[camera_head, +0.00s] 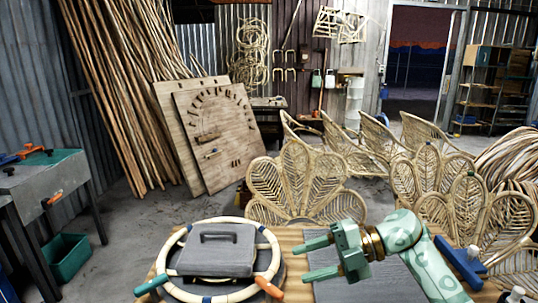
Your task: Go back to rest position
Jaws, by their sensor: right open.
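My right gripper (309,259) is green and open, with its two fingers pointing left. The gripper is apart from the ring. My left gripper is not in view.
Orange (268,287) and teal (152,285) handles lie at the ring's front. A blue tool (463,266) lies right of my right arm. Rattan chairs (293,190) stand close behind the bench. A metal table (45,178) stands at left; open floor lies between.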

